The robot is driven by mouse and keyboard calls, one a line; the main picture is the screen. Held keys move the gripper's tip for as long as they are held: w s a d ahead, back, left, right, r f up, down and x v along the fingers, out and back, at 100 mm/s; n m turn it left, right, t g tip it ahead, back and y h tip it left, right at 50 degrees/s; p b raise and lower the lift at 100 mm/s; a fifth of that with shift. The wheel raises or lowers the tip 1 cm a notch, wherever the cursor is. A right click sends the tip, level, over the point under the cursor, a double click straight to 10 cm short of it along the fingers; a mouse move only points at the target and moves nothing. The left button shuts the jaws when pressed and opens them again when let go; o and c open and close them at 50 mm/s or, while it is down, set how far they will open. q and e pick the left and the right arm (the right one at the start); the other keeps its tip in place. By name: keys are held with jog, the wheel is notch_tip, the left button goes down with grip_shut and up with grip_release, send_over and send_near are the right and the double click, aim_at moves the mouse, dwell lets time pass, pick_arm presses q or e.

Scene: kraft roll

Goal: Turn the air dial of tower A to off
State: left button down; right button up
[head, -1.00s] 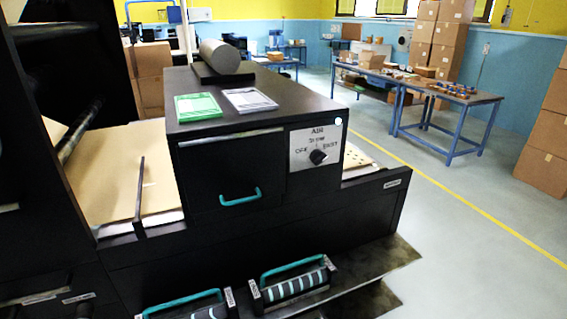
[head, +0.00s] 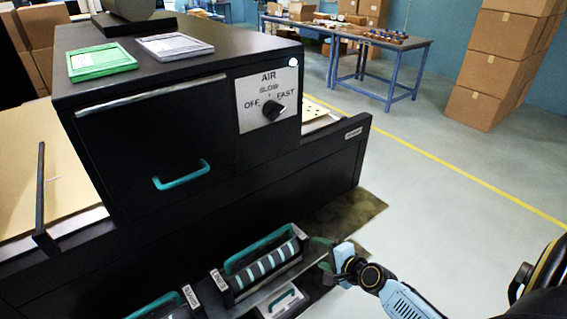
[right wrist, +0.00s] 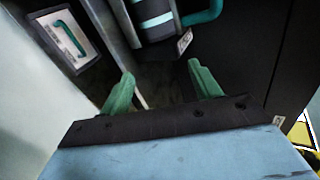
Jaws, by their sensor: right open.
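The air dial (head: 272,110) is a black knob on a white plate (head: 266,97) marked AIR, with OFF at left, SLOW at top and FAST at right. The plate is on the front of the black machine housing (head: 190,130). The knob looks turned toward the FAST side, but its pointer is too small to be sure. My right gripper (head: 325,255) is low in the head view, below and right of the dial and well apart from it. In the right wrist view its two green fingers (right wrist: 160,88) are spread with nothing between them. My left gripper is not in view.
Teal-handled units (head: 262,262) stand on the low step close to my right gripper. A teal drawer handle (head: 182,175) sticks out left of the dial. Green (head: 100,62) and grey (head: 175,46) pads lie on top. The floor at right is clear.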

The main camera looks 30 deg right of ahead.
jog(key=w+d+r+m+t+y+b, duration=0.1)
jog(key=w+r+m+t, duration=0.1)
jog(key=r, duration=0.6)
jog(key=w+d+r+m+t+b, duration=0.1)
jog(key=w+r+m+t, duration=0.2)
jog(key=r, duration=0.5)
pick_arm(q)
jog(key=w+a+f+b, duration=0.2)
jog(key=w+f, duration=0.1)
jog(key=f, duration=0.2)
pick_arm(e)
jog(key=m+t+y, duration=0.3)
jog(key=t+y, duration=0.1)
send_near(279, 115)
jog(key=p+x, duration=0.2)
jog(key=x, duration=0.5)
jog(key=shift+d+r+p, duration=0.1)
jog(key=shift+r+p, duration=0.05)
jog(key=shift+p, duration=0.15)
jog(key=shift+w+a+r, duration=0.15)
jog(key=shift+w+a, duration=0.05)
jog(key=shift+w, duration=0.45)
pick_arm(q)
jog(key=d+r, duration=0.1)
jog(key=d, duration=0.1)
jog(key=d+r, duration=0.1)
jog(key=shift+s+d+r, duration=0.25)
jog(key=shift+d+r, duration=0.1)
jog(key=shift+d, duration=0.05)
